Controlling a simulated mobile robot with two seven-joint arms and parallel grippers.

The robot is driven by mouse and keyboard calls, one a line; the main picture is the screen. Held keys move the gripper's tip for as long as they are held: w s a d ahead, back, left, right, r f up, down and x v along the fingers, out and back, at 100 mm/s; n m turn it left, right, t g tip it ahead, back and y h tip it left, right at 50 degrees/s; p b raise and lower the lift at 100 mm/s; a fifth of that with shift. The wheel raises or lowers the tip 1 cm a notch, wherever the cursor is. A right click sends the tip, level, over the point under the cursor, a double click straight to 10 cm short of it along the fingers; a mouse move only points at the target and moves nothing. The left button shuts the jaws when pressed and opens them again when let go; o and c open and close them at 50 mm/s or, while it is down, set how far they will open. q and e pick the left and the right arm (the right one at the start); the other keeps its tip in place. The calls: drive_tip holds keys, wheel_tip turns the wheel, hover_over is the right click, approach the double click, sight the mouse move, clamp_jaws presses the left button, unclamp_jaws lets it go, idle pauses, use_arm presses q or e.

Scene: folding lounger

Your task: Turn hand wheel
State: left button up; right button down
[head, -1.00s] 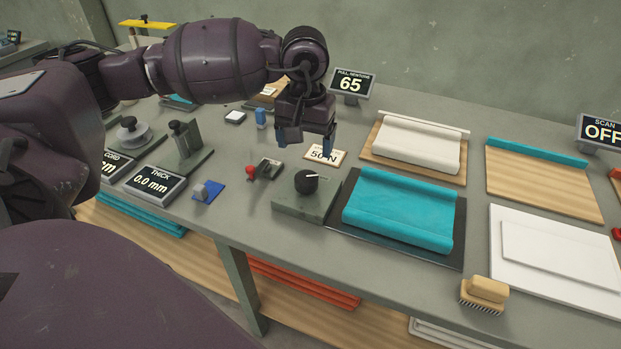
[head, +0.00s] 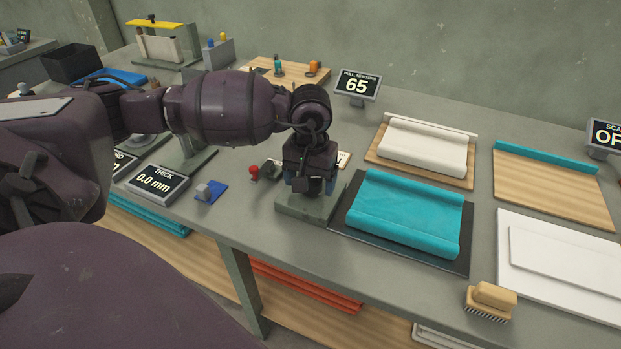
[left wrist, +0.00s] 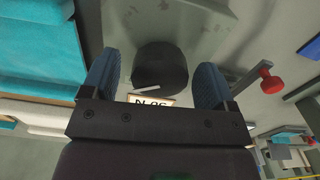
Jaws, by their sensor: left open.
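The hand wheel (left wrist: 160,62) is a black round knob with a white mark, on a grey-green block (head: 306,210) at the front middle of the bench. In the head view my left gripper (head: 312,186) is over the block and hides the knob. In the left wrist view my left gripper (left wrist: 157,82) is open, and the knob shows between its two blue fingertips, with a gap on each side. I cannot tell how far above the knob the fingertips are. My right gripper is not in view.
A black board with a turquoise roll of cloth (head: 405,213) lies just right of the block. A small red-knobbed part (head: 254,173) and a blue pad (head: 211,192) are to the left. A display reading 65 (head: 358,85) stands behind. A brush (head: 490,301) lies at the front right.

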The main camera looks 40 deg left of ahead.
use_arm(q)
drive_tip(key=c, duration=0.9)
